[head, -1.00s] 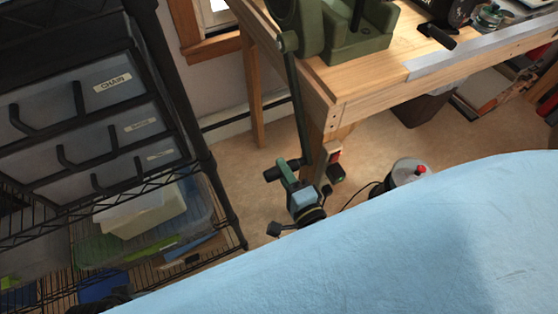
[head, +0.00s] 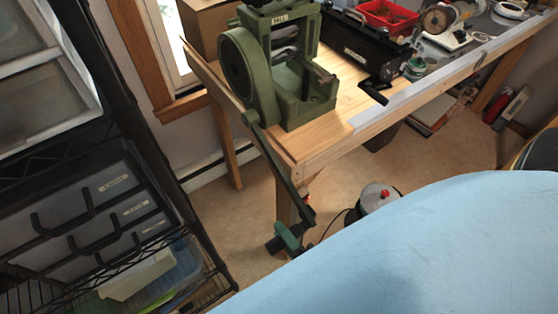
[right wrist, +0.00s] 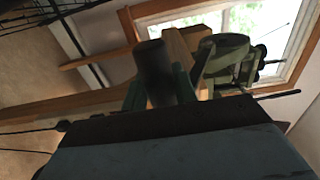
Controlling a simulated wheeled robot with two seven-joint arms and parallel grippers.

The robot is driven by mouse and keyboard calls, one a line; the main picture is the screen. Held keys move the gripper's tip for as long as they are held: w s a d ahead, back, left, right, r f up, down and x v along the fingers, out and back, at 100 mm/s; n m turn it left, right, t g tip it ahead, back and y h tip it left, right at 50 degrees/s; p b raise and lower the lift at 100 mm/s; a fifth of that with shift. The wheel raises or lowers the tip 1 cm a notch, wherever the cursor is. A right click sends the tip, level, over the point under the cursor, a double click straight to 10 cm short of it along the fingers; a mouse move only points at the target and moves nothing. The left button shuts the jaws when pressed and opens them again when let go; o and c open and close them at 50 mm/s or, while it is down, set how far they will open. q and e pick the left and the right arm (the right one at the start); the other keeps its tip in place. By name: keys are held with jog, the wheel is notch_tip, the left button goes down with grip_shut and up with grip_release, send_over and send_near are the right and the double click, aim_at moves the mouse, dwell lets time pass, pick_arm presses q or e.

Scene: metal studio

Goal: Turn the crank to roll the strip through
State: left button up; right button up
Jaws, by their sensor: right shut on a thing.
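The green rolling mill (head: 258,75) stands on the left corner of the wooden bench. Its long crank arm (head: 276,165) hangs down past the bench edge, slanting to the lower right. My right gripper (head: 288,238) is at the crank's lower end, below the bench corner. In the right wrist view, its green fingers (right wrist: 158,92) are shut on the dark cylindrical crank handle (right wrist: 153,65), and the mill (right wrist: 222,58) is beyond. I cannot make out the strip for sure between the rollers. My left gripper is not in view.
A black tool (head: 362,48) and a red tray (head: 388,15) are on the bench (head: 335,143) right of the mill. A wire shelf with drawers (head: 95,205) stands at left.

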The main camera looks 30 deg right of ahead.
notch_tip(320, 180, up, 2)
jog(key=shift+d+r, duration=0.1)
jog(key=shift+r, duration=0.15)
notch_tip(320, 180, up, 8)
jog(key=s+p, duration=0.2)
jog(key=p, duration=0.7)
jog(key=shift+s, duration=0.4)
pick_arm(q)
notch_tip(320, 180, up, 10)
pick_arm(e)
jog(key=o, duration=1)
jog(key=shift+s, duration=0.2)
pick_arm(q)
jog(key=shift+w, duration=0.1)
pick_arm(e)
jog(key=shift+s+d, duration=0.1)
jog(key=shift+s, duration=3.4)
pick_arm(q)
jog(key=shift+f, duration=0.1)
pick_arm(e)
jog(key=shift+f, duration=0.1)
